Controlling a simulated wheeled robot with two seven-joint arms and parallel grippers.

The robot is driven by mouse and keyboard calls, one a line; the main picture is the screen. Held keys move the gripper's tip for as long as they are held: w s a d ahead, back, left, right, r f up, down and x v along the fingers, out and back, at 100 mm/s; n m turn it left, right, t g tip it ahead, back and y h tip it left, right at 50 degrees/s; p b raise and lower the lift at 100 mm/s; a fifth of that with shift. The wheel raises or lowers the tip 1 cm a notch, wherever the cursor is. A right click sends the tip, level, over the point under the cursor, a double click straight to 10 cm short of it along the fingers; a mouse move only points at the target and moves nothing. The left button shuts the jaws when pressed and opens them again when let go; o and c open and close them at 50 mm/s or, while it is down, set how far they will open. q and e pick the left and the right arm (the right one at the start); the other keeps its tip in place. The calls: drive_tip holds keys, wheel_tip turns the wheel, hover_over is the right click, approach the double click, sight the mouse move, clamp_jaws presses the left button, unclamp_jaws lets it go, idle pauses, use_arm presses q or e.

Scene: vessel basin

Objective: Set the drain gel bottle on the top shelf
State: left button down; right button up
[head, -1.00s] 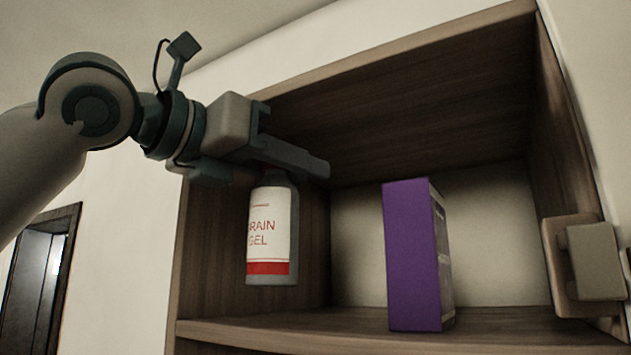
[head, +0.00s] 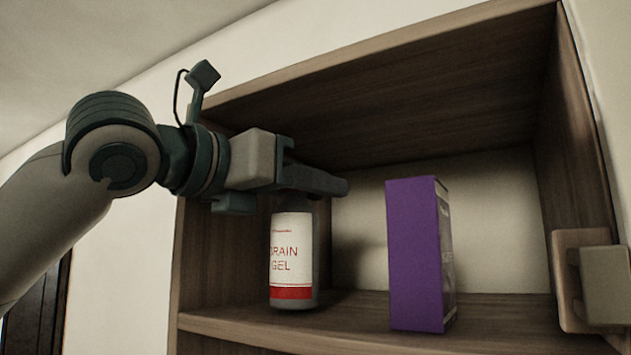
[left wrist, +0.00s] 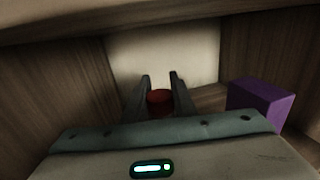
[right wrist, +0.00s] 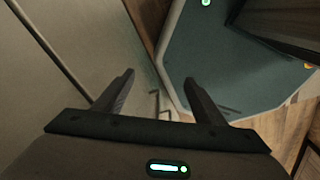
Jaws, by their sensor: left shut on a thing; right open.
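The drain gel bottle (head: 292,258) is grey with a white label and a red band, and it is upright inside the wooden shelf unit. My left gripper (head: 318,182) is shut on its top end, from the left. In the left wrist view the bottle's red cap (left wrist: 160,99) shows between the two fingers. The bottle's base is at or just above the shelf board (head: 250,322); I cannot tell if it touches. My right gripper (right wrist: 158,95) is open and empty, away from the bottle, in the right wrist view.
A purple box (head: 415,255) stands on the same board, right of the bottle, with a gap between them. The unit's top panel (head: 400,100) is above my left gripper. A beige block-like part (head: 590,280) is at the unit's right edge.

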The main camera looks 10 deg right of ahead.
use_arm(q)
drive_tip(key=shift+f, duration=0.2)
drive_tip(key=shift+s, duration=0.1)
drive_tip(key=c, duration=1.5)
unclamp_jaws()
drive_tip(key=shift+f, duration=0.1)
drive_tip(key=shift+o, duration=0.2)
